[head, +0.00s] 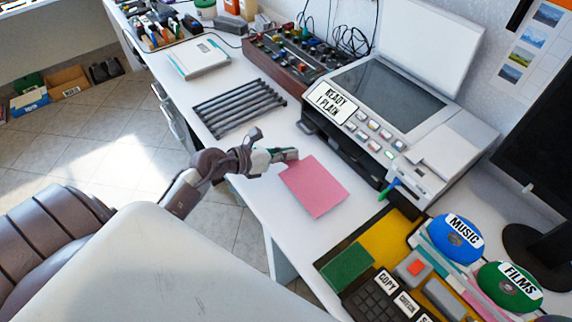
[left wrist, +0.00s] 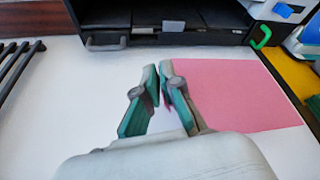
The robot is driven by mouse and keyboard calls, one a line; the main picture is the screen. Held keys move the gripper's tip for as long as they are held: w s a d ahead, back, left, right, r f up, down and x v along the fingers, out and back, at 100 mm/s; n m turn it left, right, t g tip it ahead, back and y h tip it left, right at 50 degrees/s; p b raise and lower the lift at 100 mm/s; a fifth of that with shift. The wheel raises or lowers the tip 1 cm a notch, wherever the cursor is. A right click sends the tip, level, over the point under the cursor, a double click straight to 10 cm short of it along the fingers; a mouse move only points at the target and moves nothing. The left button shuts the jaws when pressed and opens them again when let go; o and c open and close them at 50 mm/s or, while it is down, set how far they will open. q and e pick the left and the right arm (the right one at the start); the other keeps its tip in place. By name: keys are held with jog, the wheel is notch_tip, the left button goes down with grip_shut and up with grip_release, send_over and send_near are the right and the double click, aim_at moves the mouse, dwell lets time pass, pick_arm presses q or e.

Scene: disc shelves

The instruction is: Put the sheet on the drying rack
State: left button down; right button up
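The pink sheet (head: 315,187) lies over the white desk in front of the printer. It also shows in the left wrist view (left wrist: 235,95), to the right of the fingers. My left gripper (head: 290,155) is at the sheet's edge nearest the rack. In the left wrist view its fingertips (left wrist: 158,70) are almost together, with a sliver of pink between the fingers; it looks shut on the sheet's edge. The dark slatted drying rack (head: 238,106) lies on the desk beyond the gripper and is empty. My right gripper is out of view.
The printer (head: 428,155) has its lid up and its display reads "READY 1 PLAIN". A green lever (head: 388,189) sticks out near the sheet. A keypad (head: 380,298) and labelled discs (head: 456,240) are at the lower right. White desk lies bare between sheet and rack.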

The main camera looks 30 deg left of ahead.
pick_arm(q)
jog(key=shift+w+a+f, duration=0.1)
jog(key=shift+a+f, duration=0.15)
jog(key=shift+a, duration=0.05)
jog(key=shift+f+b, duration=0.4)
jog(key=shift+f, duration=1.55)
jog(key=c, duration=1.6)
grip_release()
